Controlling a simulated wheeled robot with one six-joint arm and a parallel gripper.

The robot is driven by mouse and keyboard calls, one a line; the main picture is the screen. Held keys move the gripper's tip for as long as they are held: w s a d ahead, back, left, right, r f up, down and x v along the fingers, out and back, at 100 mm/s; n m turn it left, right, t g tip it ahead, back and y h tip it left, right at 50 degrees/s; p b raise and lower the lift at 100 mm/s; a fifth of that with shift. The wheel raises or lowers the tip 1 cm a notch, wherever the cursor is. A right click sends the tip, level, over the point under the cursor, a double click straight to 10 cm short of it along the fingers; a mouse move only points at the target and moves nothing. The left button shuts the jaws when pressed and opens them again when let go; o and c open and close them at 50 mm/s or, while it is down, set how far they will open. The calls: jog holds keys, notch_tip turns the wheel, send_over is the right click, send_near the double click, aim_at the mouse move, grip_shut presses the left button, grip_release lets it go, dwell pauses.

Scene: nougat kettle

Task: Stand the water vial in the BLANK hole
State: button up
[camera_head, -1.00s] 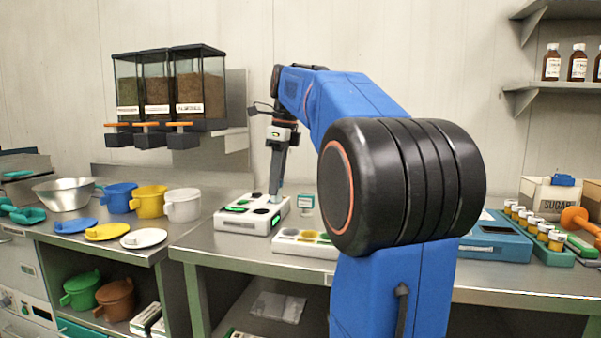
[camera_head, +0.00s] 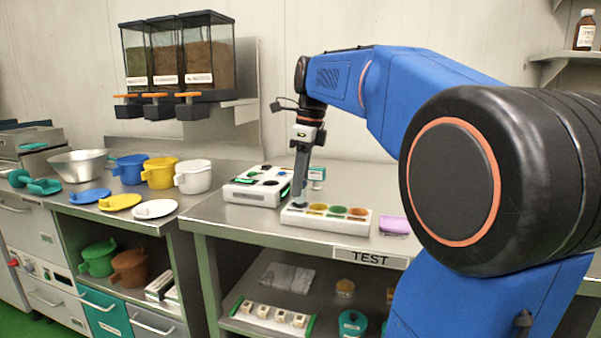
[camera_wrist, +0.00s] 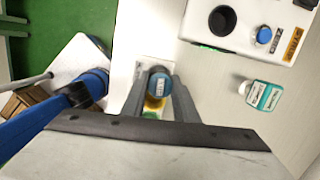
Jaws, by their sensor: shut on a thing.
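My gripper (camera_head: 299,200) points down over the left end of the white tray (camera_head: 340,224) with coloured wells. In the wrist view my gripper (camera_wrist: 159,90) is shut on a round vial with a blue top (camera_wrist: 159,82). The vial's lower part is hidden, so I cannot tell whether it is clear of the tray. The white block with dark holes (camera_head: 236,194) stands behind and left of the tray.
A purple item (camera_head: 395,226) lies right of the tray. Jugs (camera_head: 193,178) and coloured lids (camera_head: 120,202) stand on the left counter. Dispensers (camera_head: 180,65) hang above.

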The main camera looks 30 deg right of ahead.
jog(key=shift+f, duration=0.85)
jog(key=shift+f, duration=0.6)
dwell(1.0)
jog(key=o, duration=0.8)
jog(key=shift+c, duration=0.2)
jog(key=shift+s+d+r, duration=0.15)
jog(key=shift+s+r, duration=0.05)
jog(key=shift+r, duration=1.6)
jog(key=shift+s+d+r, duration=0.2)
jog(key=shift+s+r, duration=0.05)
jog(key=shift+r, duration=1.6)
jog(key=shift+s+d+r, duration=0.15)
jog(key=shift+s+r, duration=0.05)
jog(key=shift+r, duration=1.6)
jog(key=shift+s, duration=0.1)
